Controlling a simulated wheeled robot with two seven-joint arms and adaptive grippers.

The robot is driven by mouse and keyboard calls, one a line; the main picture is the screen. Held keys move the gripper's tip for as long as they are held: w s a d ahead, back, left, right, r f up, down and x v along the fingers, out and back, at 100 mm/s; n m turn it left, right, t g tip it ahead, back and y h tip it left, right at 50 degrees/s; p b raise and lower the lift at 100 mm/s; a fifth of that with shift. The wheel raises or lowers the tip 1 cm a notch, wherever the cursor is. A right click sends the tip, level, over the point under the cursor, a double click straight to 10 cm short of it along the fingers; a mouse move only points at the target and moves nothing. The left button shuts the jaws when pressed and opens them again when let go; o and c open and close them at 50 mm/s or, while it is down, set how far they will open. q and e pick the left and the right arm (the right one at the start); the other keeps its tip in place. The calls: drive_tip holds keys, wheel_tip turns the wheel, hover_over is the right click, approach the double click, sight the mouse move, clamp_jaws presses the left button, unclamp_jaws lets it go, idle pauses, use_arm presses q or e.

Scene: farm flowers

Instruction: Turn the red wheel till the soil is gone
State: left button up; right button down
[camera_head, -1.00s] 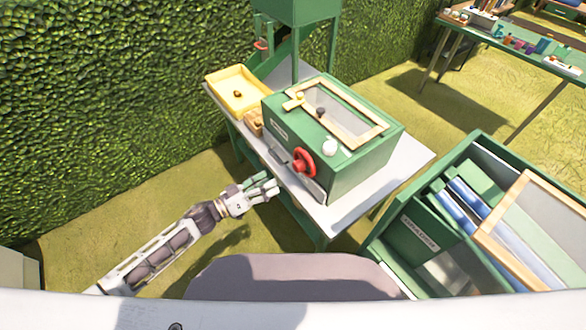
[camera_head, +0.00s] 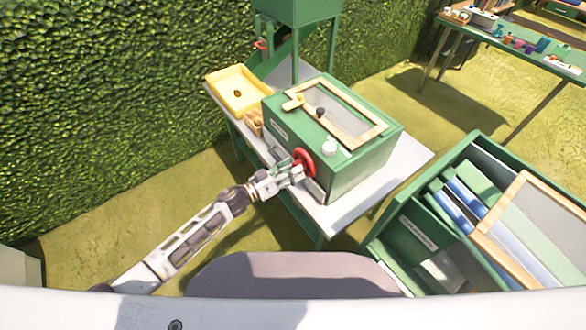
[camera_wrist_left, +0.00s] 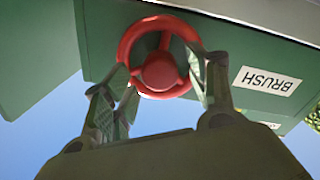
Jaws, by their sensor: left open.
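The red wheel (camera_head: 304,160) is on the front face of the green box (camera_head: 345,172), which stands on a white-topped table. My left gripper (camera_head: 296,170) is at the wheel. In the left wrist view the open fingers (camera_wrist_left: 163,88) lie on either side of the wheel's lower part, with its red hub (camera_wrist_left: 160,71) between them. I cannot tell whether they touch the rim. A white BRUSH label (camera_wrist_left: 267,80) is beside the wheel there. A wood-framed grey mesh panel (camera_head: 338,112) is on top of the box; I cannot make out soil. My right gripper is not in view.
A yellow tray (camera_head: 262,105) with a small brown thing in it stands left of the box, near a small wooden box (camera_head: 253,122). A green crate (camera_head: 410,240) with boards and a framed screen is at the right. A hedge (camera_head: 110,90) is behind.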

use_arm(q)
drive_tip(key=shift+w+d, duration=0.2)
drive_tip(key=shift+d, duration=0.15)
drive_tip(key=c, duration=1.1)
drive_tip(key=shift+o, duration=0.2)
